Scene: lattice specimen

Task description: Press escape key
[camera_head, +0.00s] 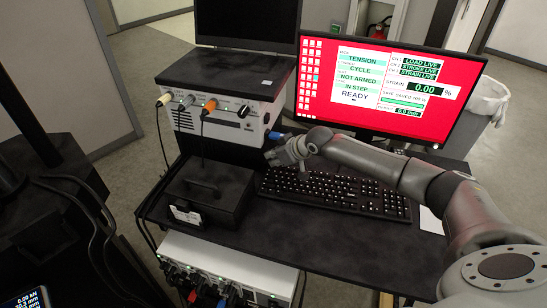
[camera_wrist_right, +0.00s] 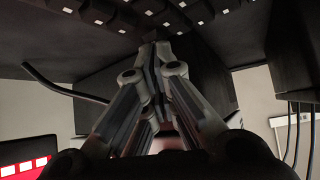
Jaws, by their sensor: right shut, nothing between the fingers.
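The black keyboard (camera_head: 345,194) lies on the dark desk (camera_head: 260,237) below the red monitor. My right gripper (camera_head: 301,172) is above the keyboard's left part, with its arm coming in from the right. In the right wrist view its fingertips (camera_wrist_right: 156,52) are together and empty, pointing toward the black keys (camera_wrist_right: 190,14) along the top of the picture. I cannot tell whether they touch a key. The escape key cannot be made out; the gripper covers part of the keyboard's far left area. My left gripper is not in view.
A red monitor (camera_head: 400,78) reading "READY" stands behind the keyboard. A white instrument box (camera_head: 222,118) with cables is at the back left. A black case (camera_head: 205,190) sits left of the keyboard. A white paper (camera_head: 430,220) lies at the right.

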